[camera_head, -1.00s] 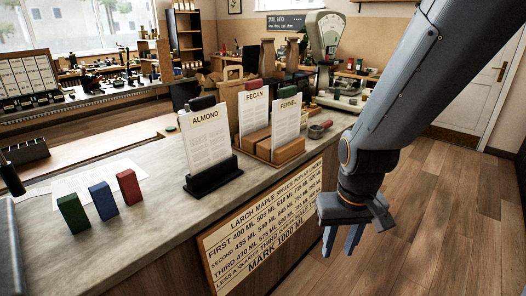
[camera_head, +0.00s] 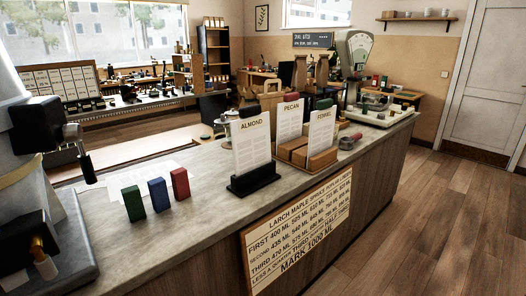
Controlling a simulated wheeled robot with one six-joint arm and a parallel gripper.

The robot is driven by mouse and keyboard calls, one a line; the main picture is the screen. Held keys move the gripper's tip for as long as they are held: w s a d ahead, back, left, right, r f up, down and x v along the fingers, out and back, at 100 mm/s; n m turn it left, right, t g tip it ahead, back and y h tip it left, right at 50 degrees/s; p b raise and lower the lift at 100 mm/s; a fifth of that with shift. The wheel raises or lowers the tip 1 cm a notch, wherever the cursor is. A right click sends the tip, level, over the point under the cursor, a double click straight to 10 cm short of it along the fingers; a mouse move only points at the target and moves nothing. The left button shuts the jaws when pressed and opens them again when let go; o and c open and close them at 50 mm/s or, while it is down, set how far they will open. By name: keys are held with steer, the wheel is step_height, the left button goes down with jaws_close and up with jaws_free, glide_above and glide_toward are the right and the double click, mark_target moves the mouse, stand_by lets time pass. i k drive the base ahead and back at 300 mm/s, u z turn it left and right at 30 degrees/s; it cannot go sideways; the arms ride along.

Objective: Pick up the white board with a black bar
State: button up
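The white board with a black bar (camera_head: 252,150), headed ALMOND, stands upright and slightly tilted in a black base (camera_head: 254,180) on the counter. The black bar (camera_head: 248,112) shows at its top edge. To its right stand two more white boards, PECAN (camera_head: 290,120) and FENNEL (camera_head: 321,130), in wooden bases. A red block tops the PECAN board and a green one tops the FENNEL board. My gripper is out of view, and nothing of the arm shows for certain.
Green (camera_head: 133,204), blue (camera_head: 159,194) and red (camera_head: 180,184) blocks stand left of the ALMOND board on the counter (camera_head: 215,220). A grey machine (camera_head: 35,180) fills the left edge. A scale (camera_head: 355,60) stands behind. The floor right of the counter is clear.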

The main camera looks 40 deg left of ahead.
mark_target(251, 134)
steer(key=z, duration=0.05)
steer(key=i, duration=1)
steer(key=u, duration=0.7)
steer(key=i, duration=0.75)
steer(key=u, duration=0.85)
